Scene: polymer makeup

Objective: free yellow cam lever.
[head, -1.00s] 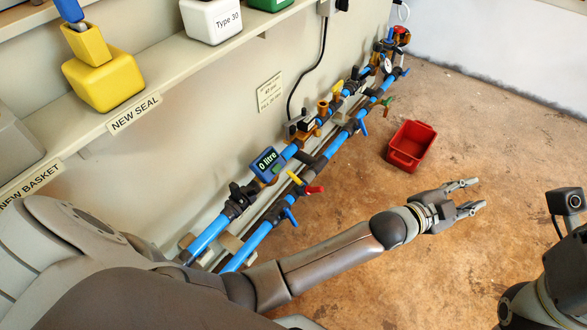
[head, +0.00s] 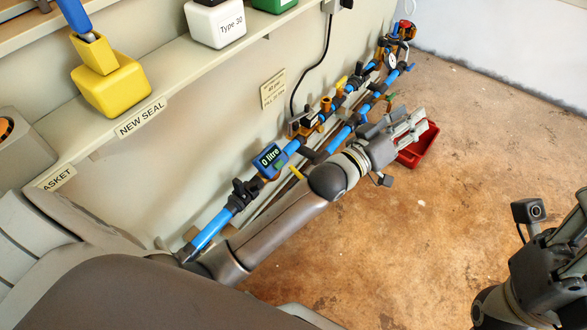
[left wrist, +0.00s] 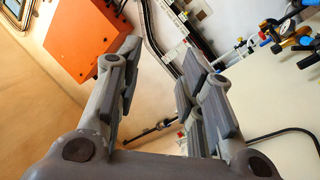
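A small yellow lever (head: 297,173), likely the cam lever, shows on the blue pipe line just right of the "0 litre" meter (head: 270,160). It is partly hidden by my left forearm. My left gripper (head: 408,122) is farther along the pipes, past the lever and above the floor. Its fingers are spread and empty, as the left wrist view (left wrist: 160,55) also shows.
A red bin (head: 418,146) stands on the floor behind my left gripper. A shelf (head: 190,75) with a yellow block (head: 110,92) and white "Type 30" block (head: 216,24) runs above the pipes. An orange box (left wrist: 82,40) shows in the left wrist view. Open floor lies right.

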